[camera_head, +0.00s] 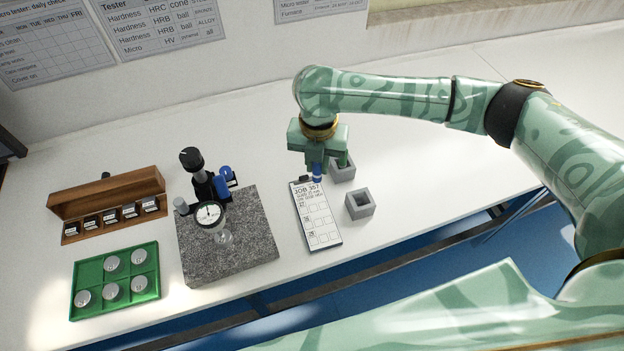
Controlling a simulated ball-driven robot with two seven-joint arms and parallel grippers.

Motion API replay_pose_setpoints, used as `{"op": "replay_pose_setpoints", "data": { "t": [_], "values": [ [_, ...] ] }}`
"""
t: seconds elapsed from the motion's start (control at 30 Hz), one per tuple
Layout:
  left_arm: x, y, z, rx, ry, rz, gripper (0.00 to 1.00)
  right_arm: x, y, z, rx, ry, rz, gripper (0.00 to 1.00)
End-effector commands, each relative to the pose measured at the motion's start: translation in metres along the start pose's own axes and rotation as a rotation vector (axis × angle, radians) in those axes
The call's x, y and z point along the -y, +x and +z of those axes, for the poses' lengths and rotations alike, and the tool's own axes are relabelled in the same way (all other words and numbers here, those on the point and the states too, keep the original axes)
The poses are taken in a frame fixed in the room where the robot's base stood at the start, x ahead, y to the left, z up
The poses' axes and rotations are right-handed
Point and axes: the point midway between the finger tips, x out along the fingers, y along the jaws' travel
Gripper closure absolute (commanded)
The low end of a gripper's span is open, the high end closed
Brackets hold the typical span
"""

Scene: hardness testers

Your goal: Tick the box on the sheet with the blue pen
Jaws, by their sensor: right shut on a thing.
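The sheet (317,218), headed JOB and a number, lies on a dark-edged clipboard in the middle of the bench. It has rows of boxes; I cannot make out any mark in them. My right gripper (317,168) points down at the sheet's far end, by the clip. It is shut on the blue pen (317,177), of which only a short blue part shows below the fingers. The pen's tip is small, and I cannot tell whether it touches the sheet. My left gripper is not in view.
Two grey square holders (360,204) stand right of the clipboard, one partly behind my right gripper. A granite plate (255,255) with a dial instrument (209,214) is to the left. A green tray (75,301) and wooden case (108,188) lie farther left.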

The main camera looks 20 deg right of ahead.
Motion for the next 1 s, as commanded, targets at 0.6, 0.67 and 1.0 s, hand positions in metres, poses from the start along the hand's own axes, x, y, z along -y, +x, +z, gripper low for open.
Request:
{"op": "replay_pose_setpoints", "data": {
  "t": [0.6,0.67,1.0],
  "values": [
    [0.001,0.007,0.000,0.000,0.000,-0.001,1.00,-0.011,0.072,-0.007,0.001,-0.962,-0.001,1.00],
    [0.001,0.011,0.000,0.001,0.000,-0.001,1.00,-0.011,0.076,-0.007,0.001,-0.961,-0.001,1.00],
    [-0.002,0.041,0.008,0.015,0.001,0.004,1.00,-0.011,0.106,-0.007,0.000,-0.960,-0.001,1.00]
  ]
}}
